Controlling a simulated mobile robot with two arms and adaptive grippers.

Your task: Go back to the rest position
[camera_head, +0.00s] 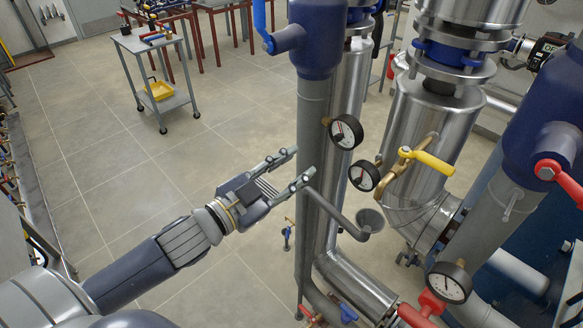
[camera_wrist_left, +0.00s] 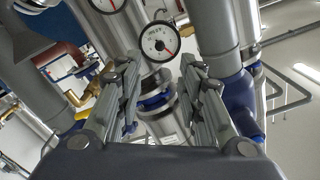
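My left gripper (camera_head: 301,165) reaches in from the left in the head view, with its two fingers spread apart and nothing between them. Its fingertips are close to the grey vertical pipe (camera_head: 313,130); I cannot tell whether they touch it. In the left wrist view the gripper (camera_wrist_left: 157,75) is also open, with its fingers on either side of a pressure gauge (camera_wrist_left: 159,41) and a steel pipe behind. My right gripper does not show.
Two gauges (camera_head: 345,132) (camera_head: 364,176), a yellow-handled valve (camera_head: 427,160) and a red valve handle (camera_head: 560,181) stick out around the pipes at the right. A lower gauge (camera_head: 449,283) sits at the bottom right. A grey trolley (camera_head: 172,98) stands at the back left. The tiled floor between is clear.

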